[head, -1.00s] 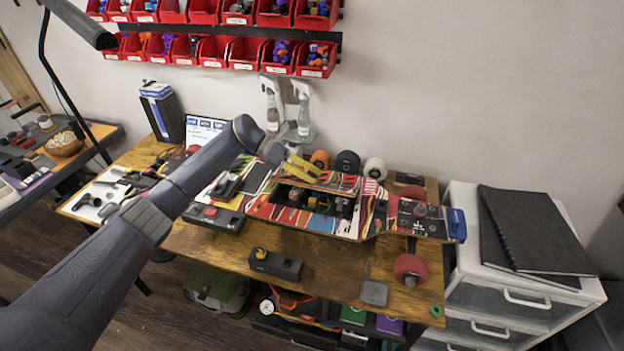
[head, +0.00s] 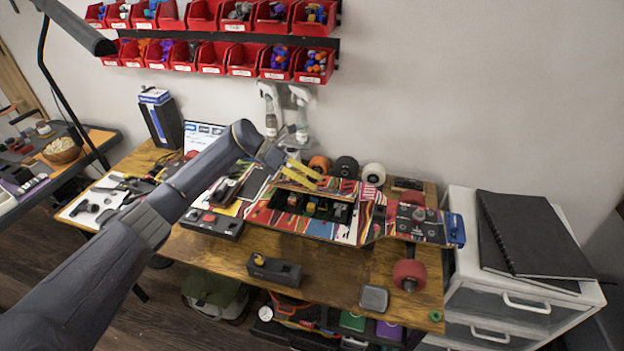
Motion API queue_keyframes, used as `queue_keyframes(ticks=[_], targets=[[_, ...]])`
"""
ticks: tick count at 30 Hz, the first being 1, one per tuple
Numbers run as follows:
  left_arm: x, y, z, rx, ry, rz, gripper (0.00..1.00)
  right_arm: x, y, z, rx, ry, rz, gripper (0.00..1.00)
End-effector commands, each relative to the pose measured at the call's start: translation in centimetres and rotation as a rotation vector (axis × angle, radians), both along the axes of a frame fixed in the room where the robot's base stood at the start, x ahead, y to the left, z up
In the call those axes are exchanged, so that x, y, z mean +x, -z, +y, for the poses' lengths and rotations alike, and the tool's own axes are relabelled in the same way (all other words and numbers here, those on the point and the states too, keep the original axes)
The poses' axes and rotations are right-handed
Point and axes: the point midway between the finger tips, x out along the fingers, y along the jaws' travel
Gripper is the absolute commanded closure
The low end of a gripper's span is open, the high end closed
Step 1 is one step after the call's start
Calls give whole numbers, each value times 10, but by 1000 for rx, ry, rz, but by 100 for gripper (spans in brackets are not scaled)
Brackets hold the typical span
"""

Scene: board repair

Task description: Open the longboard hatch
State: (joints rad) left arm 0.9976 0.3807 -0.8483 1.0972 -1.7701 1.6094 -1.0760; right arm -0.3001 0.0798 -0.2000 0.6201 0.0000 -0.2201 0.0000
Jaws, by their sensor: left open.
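The longboard (head: 369,231) lies on the bench with its colourful graphic side facing up and red wheels at its right end. Its hatch lid (head: 335,184) stands tilted up at the back edge of a dark compartment (head: 293,198). The compartment is uncovered, and small coloured parts show inside it. My left gripper (head: 305,171) has yellow fingers and is open at the left end of the raised lid. I cannot tell whether the fingers touch the lid. My right gripper is not in view.
A black box (head: 274,268) and a grey square box (head: 374,298) sit near the front edge of the bench (head: 325,266). Loose wheels (head: 346,166) and spray bottles stand behind the board. White drawers (head: 500,300) stand at the right. Red bins hang above.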

Motion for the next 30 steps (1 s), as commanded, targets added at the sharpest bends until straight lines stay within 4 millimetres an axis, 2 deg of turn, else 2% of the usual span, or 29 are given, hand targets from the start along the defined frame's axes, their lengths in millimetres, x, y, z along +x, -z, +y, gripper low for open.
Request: queue_keyframes(ticks=[8,21,30], targets=[[2,-7,13,3,-1,-1,54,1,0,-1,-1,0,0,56],[10,-45,75,2,-3,-1,54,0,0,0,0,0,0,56],[12,-60,98,1,-1,0,54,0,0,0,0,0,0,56]])
